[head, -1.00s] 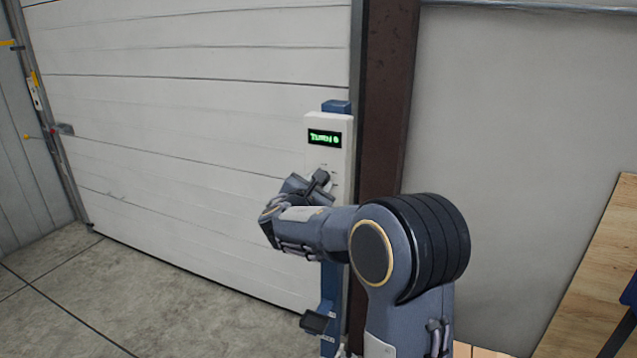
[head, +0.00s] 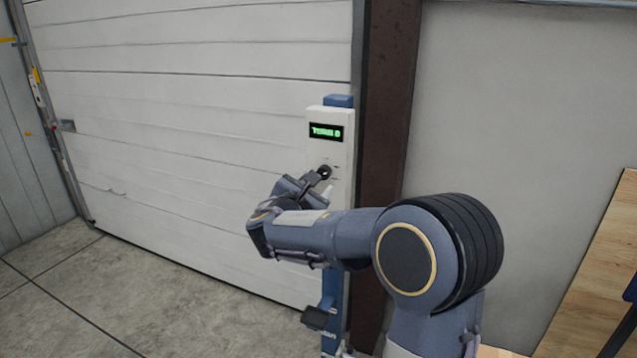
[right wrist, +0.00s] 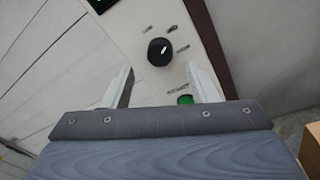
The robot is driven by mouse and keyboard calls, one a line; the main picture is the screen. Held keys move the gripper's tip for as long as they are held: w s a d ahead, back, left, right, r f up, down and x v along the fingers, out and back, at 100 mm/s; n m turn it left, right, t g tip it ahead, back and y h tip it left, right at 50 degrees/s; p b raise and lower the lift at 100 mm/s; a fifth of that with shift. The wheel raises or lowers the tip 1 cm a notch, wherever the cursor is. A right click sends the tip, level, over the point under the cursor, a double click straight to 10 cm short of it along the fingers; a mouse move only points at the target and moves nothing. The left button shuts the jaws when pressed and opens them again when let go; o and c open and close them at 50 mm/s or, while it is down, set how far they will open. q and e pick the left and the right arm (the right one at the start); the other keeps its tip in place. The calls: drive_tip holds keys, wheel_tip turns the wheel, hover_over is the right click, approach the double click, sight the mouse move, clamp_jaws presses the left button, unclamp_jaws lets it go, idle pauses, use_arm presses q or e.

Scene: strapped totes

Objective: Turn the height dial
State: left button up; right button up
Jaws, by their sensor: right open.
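The height dial is a round black knob (right wrist: 159,51) with a white pointer mark, on a white control panel (right wrist: 140,20). In the head view the dial (head: 324,172) shows just above my right gripper (head: 318,189). In the right wrist view my right gripper (right wrist: 160,69) is open. Its two pale fingers stand apart with the dial between and slightly beyond their tips, not visibly touching it. Small marks surround the dial. A green-lit display (head: 326,131) above reads roughly "TURN 0". My left gripper is not in view.
The panel is on a blue post (head: 339,101) before a white sectional door (head: 200,120) and a brown column (head: 385,110). A green button (right wrist: 185,99) sits below the dial, near the right finger. A wooden surface (head: 590,270) stands at the right.

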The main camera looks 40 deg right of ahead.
drive_tip(key=shift+v, duration=1.6)
drive_tip(key=shift+f, duration=0.1)
drive_tip(key=s+a+f+m+g+y, duration=0.3)
drive_tip(key=s+f+m+g+y, duration=0.2)
drive_tip(key=s+f+m+y, duration=0.8)
drive_tip(key=s+a+f+m+y, duration=0.2)
drive_tip(key=s+a+m, duration=0.2)
drive_tip(key=s+a, duration=0.4)
drive_tip(key=s+a+f+m+t+y, duration=0.1)
drive_tip(key=s+a+m+y, duration=0.2)
drive_tip(key=s+a, duration=0.4)
drive_tip(key=shift+s+a+f+m+y, duration=0.3)
drive_tip(key=shift+s+a+f+m, duration=0.15)
drive_tip(key=shift+a, duration=0.7)
